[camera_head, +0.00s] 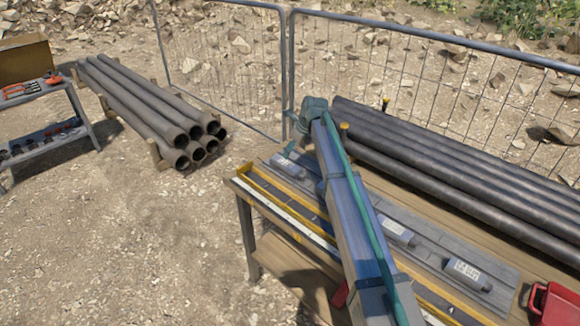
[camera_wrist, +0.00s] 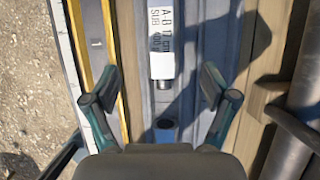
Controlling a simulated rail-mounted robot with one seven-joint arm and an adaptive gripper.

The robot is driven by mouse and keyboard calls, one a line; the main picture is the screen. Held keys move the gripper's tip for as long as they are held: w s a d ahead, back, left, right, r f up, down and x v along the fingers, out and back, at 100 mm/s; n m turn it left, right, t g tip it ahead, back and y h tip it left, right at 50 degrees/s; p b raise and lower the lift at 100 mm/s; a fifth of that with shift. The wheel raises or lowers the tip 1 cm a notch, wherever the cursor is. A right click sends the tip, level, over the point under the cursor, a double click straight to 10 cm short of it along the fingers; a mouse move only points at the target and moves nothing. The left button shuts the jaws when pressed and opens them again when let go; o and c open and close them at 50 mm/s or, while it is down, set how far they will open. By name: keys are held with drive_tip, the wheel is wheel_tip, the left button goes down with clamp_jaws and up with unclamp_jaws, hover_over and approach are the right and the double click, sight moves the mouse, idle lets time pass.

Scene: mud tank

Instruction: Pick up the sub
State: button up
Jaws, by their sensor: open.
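Three grey cylindrical subs with white labels lie on a grey board on the workbench. The far-left sub (camera_head: 288,166) is beside the end of my arm in the head view, partly hidden by it. The middle sub (camera_head: 396,231) and right sub (camera_head: 467,272) lie farther right along the board. In the wrist view, a sub (camera_wrist: 162,55) has a label reading "A-B 17 cm" and "SUB 400"; its upper end is out of frame. My gripper (camera_wrist: 162,86) is open and empty, one finger on each side of that sub's near part. Its height above the sub is unclear.
A yellow-edged ruler strip (camera_head: 262,190) runs along the bench front. Dark pipes (camera_head: 440,165) lie behind the subs, by a wire fence (camera_head: 225,50). A red object (camera_head: 556,305) sits at bottom right. More pipes (camera_head: 150,110) and a tool table (camera_head: 50,130) stand left.

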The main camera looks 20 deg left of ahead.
hover_over(287, 164)
drive_tip(key=s+d, duration=0.1)
drive_tip(key=d, duration=0.1)
wheel_tip(287, 164, down, 4)
drive_tip(key=shift+s+d+f+p, duration=0.1)
drive_tip(key=shift+s+p, duration=0.05)
drive_tip(key=shift+p, duration=0.25)
drive_tip(key=shift+w+a+f+p, duration=0.15)
drive_tip(key=shift+f+p, duration=0.05)
drive_tip(key=shift+f, duration=0.15)
drive_tip(key=shift+w+a+f+p, duration=0.1)
drive_tip(key=shift+a+f+p, duration=0.1)
drive_tip(key=shift+f, duration=0.1)
drive_tip(key=shift+p+x, duration=0.55)
drive_tip(key=shift+x, duration=1.35)
drive_tip(key=shift+w, duration=0.1)
drive_tip(key=c, duration=1.6)
drive_tip(key=shift+r, duration=0.2)
